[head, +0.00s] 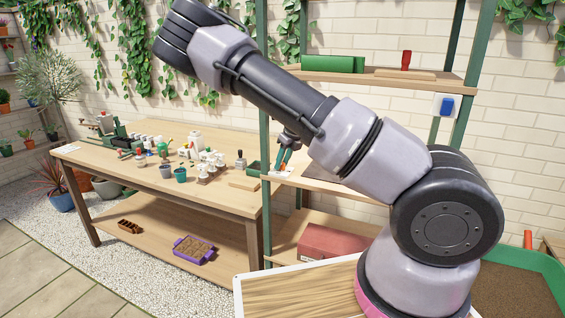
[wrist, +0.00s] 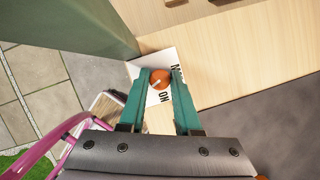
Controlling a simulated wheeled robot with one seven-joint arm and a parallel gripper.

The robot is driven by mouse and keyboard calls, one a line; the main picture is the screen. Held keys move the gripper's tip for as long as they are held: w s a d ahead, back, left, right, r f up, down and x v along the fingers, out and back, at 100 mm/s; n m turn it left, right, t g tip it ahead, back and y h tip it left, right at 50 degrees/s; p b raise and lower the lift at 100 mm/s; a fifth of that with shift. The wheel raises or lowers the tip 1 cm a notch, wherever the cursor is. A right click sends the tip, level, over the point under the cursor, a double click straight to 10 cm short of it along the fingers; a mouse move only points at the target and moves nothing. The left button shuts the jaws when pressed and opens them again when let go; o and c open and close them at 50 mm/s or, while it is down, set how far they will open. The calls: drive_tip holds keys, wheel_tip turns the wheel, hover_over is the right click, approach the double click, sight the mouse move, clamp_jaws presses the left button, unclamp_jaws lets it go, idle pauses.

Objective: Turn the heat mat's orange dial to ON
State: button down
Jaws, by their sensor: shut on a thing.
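The orange dial (wrist: 160,79) sits on a white label plate (wrist: 137,68) at the shelf corner in the wrist view. The plate carries the word ON below the dial and partly covered lettering to its right. A small pale mark shows on the dial, but I cannot tell exactly which way it points. My gripper (wrist: 161,75) has its two teal fingers shut on the dial, one on each side. In the head view my gripper (head: 284,158) reaches down at the shelf's left front corner. The dark grey heat mat (wrist: 275,125) lies to the right in the wrist view.
A green shelf post (wrist: 85,28) stands close to my gripper's left. A wooden bench (head: 110,165) with pots and bottles is at left in the head view. A purple tray (head: 180,246) is on its lower shelf. A red box (head: 335,242) lies below the mat's shelf.

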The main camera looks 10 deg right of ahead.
drive_tip(key=c, duration=0.6)
unclamp_jaws()
drive_tip(key=shift+s+d+r, duration=0.1)
drive_tip(key=shift+s+r, duration=0.1)
drive_tip(key=shift+r, duration=0.35)
drive_tip(key=s+d, duration=0.6)
drive_tip(key=s, duration=0.4)
drive_tip(key=shift+s+d, duration=0.15)
